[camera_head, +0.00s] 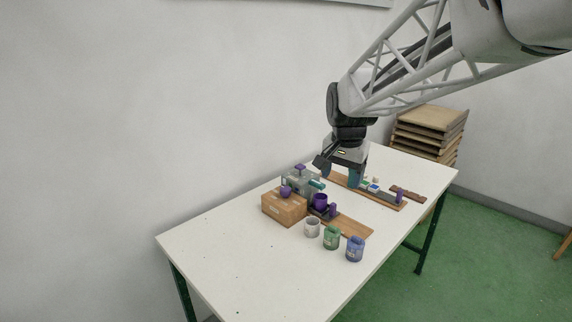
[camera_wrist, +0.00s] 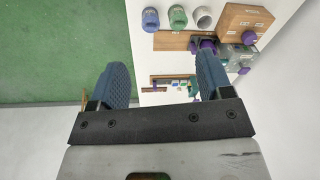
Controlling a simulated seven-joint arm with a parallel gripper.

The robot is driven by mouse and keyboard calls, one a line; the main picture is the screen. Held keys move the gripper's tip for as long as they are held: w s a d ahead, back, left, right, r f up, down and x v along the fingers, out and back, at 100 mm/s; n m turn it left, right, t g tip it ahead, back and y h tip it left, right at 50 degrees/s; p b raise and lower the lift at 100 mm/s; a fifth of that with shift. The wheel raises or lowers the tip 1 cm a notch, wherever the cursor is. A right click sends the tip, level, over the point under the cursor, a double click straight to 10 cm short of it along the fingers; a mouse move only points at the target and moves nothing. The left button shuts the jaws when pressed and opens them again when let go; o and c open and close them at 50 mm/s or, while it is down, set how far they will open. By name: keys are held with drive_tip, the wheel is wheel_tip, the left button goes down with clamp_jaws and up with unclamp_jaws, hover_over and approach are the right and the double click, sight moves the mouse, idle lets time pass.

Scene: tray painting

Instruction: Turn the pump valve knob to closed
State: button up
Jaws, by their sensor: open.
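The pump (camera_head: 304,181) is a grey body with a teal spout, behind and partly above a cardboard-coloured box on the white table. A round purple knob (camera_head: 286,191) shows at its front left and a second purple part (camera_head: 300,167) on top. I cannot tell which is the valve knob or read its setting. The pump also shows at the upper right of the wrist view (camera_wrist: 233,57), partly hidden by a finger, with a purple knob (camera_wrist: 249,38). My gripper (camera_head: 339,172) is open and empty, above the table right of the pump. Its blue fingers (camera_wrist: 162,72) are wide apart.
The box (camera_head: 284,207) stands in front of the pump. A wooden board (camera_head: 385,198) lies right. The table's left end is clear.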

drive_tip(key=w+a+f+m, duration=0.2)
drive_tip(key=w+a+f, duration=0.1)
drive_tip(key=w, duration=0.7)
drive_tip(key=w+a+f+m, duration=0.2)
drive_tip(key=w+a+f, duration=0.1)
drive_tip(key=w, duration=0.7)
drive_tip(key=m+g, duration=0.1)
drive_tip(key=m, duration=0.2)
hover_over(285, 188)
drive_tip(key=f, duration=1.2)
drive_tip(key=shift+s+d+f, duration=0.15)
drive_tip(key=shift+s+d, duration=0.05)
drive_tip(key=shift+w+a+f, duration=0.1)
drive_tip(key=shift+w+f, duration=0.05)
drive_tip(key=shift+f, duration=0.15)
drive_tip(key=shift+f, duration=3.75)
drive_tip(key=shift+c, duration=0.3)
drive_tip(key=c, duration=0.9)
drive_tip(key=shift+o, duration=0.2)
